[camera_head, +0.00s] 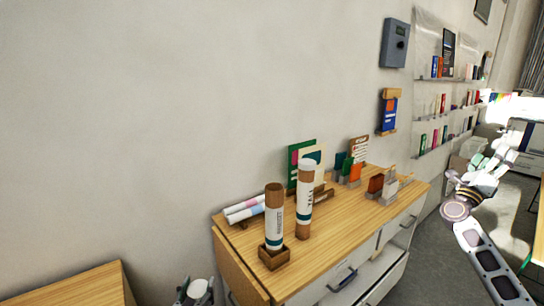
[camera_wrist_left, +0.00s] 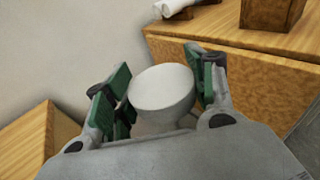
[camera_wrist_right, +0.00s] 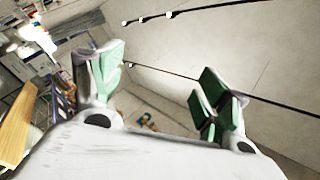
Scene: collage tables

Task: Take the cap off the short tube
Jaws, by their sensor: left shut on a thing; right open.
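The short tube (camera_head: 274,222) stands upright in a square wooden holder (camera_head: 273,256) at the front of the wooden table. Its top end is brown, with no white cap on it. My left gripper (camera_wrist_left: 160,72) is shut on a white round cap (camera_wrist_left: 162,88), away from the tube and in front of the table's left end. The cap also shows low in the head view (camera_head: 197,288). My right gripper (camera_wrist_right: 160,72) is open and empty, far to the right of the table in the head view (camera_head: 490,155).
A taller tube (camera_head: 305,205) with a white cap stands just right of the short one. Rolled papers (camera_head: 245,208) lie behind at left. Cards and small blocks (camera_head: 355,172) stand at the back. Another wooden surface (camera_head: 75,288) is at lower left.

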